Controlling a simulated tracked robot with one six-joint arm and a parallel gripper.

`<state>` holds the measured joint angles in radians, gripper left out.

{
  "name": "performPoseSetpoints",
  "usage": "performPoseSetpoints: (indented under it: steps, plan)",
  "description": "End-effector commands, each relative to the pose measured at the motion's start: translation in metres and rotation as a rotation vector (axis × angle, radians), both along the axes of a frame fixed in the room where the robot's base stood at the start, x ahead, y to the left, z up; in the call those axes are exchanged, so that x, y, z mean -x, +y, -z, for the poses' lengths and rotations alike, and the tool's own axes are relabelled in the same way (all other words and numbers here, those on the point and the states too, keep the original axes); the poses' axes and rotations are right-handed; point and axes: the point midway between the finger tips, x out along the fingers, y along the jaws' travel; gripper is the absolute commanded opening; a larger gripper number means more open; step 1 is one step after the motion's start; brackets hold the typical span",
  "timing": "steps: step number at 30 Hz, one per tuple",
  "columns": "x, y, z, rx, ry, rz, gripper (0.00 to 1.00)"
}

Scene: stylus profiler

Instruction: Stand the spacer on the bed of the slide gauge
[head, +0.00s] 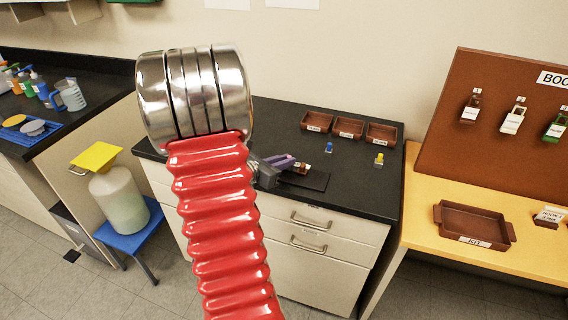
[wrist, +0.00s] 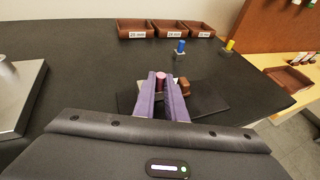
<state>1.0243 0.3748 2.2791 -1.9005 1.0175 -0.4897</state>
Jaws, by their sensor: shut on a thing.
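My gripper (wrist: 161,88) has two purple fingers, shut on a short pink-red cylinder, the spacer (wrist: 161,78). The spacer's top shows between the fingertips; its lower part is hidden, and I cannot tell whether it touches anything below. A small brown block (wrist: 184,87) lies just right of the fingers, above a dark flat plate (wrist: 212,103); these look like parts of the slide gauge, though its bed is not clearly seen. In the head view my gripper (head: 287,163) is low over the bench, beside the brown block (head: 302,168), and the spacer cannot be made out.
Three labelled brown trays (head: 348,128) stand behind. A grey metal base (wrist: 22,100) is at left in the wrist view. A kit tray (head: 472,222) sits on the yellow table.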

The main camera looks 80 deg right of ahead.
Motion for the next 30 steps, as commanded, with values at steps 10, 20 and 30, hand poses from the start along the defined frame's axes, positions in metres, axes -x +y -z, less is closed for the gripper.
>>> performPoseSetpoints:
  steps: [10, 20, 30]
  plan:
    - [0.000, 0.000, 0.002, 0.000, 0.000, -0.001, 0.13]
    - [-0.001, 0.000, 0.001, 0.000, -0.001, -0.003, 0.19]
    - [-0.012, 0.019, -0.009, 0.002, -0.001, -0.006, 0.19]
